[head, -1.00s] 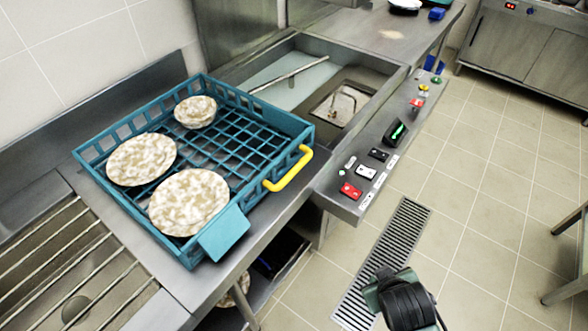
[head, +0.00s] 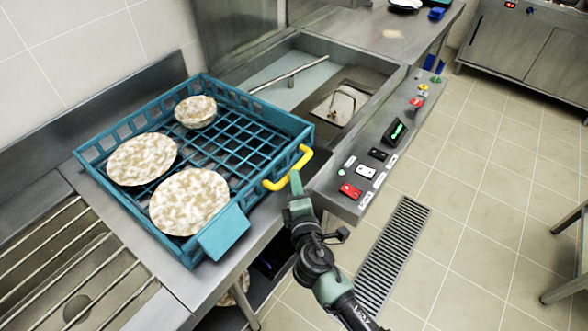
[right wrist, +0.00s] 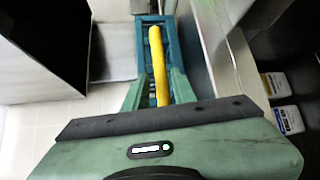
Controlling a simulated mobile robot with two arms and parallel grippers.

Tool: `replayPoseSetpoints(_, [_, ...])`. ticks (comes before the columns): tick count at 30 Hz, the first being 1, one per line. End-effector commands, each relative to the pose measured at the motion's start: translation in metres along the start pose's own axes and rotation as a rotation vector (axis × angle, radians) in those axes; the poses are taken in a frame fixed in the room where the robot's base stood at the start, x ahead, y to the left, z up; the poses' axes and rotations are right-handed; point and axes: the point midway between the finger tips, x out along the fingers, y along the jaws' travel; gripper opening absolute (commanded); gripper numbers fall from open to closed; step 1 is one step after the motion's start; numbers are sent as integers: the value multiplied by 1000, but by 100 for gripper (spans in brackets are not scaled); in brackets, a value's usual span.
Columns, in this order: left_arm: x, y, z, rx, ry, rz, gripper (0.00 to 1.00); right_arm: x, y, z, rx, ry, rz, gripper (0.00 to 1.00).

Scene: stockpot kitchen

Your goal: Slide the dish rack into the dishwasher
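The teal dish rack (head: 118,186) sits on the steel counter at left, holding dirty plates and a bowl. Its yellow handle (head: 288,175) sticks out from the right side. My right gripper (head: 296,182) is at the handle's front part. In the right wrist view, the yellow handle (right wrist: 157,60) runs between my two spread green fingers (right wrist: 158,88), with gaps showing beside it. The dishwasher (head: 345,188) stands right of the rack, its bay open on top and a button panel along its front. My left gripper is not in view.
A metal bar (head: 288,75) crosses the dishwasher bay. A steel draining grid (head: 70,265) lies left of the rack.

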Motion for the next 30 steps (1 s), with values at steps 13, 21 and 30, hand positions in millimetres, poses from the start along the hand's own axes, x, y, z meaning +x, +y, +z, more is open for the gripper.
replayPoseSetpoints(13, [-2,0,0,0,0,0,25,50,0,1,3,-2,0,26])
replayPoseSetpoints(21, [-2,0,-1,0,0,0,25,50,0,1,4,-3,-1,18])
replayPoseSetpoints(30, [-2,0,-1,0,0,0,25,50,0,1,4,-3,-2,0])
